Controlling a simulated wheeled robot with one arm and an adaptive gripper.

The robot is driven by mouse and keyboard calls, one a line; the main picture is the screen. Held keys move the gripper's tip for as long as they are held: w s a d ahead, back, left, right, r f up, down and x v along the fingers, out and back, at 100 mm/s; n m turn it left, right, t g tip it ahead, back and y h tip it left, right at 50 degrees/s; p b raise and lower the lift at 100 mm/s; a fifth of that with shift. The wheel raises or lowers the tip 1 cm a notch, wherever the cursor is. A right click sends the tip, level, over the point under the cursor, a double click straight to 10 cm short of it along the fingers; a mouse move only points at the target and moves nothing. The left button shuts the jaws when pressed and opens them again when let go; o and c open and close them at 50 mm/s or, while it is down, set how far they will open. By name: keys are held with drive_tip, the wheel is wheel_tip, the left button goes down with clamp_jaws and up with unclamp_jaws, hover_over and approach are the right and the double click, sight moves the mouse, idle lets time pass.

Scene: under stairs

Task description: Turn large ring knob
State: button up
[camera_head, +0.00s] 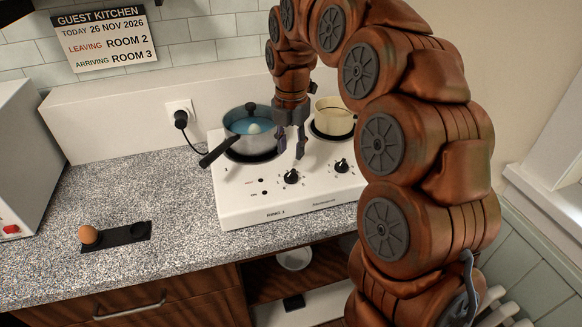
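A white two-ring hot plate (250,205) stands on the counter, with two black knobs on its sloping front panel. The left knob (291,177) is below my gripper; the right knob (341,166) is further right. My gripper (291,150) points down, its two dark fingers apart with nothing between them. The fingertips appear a little above and behind the left knob, not around it. A grey pot (238,141) with blue water and a pale round thing in it is on the left ring. A cream pan (333,122) is on the right ring, partly behind my arm.
The pot's black handle (217,152) sticks out front-left. An egg (89,234) sits in a black holder (118,236) on the left counter. A plug (181,118) is in the wall socket. A sign (103,40) hangs behind. An open shelf is below the counter.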

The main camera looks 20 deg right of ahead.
sight(291, 173)
drive_tip(key=shift+f+p, duration=0.9)
drive_tip(key=shift+f, duration=2.55)
clamp_jaws()
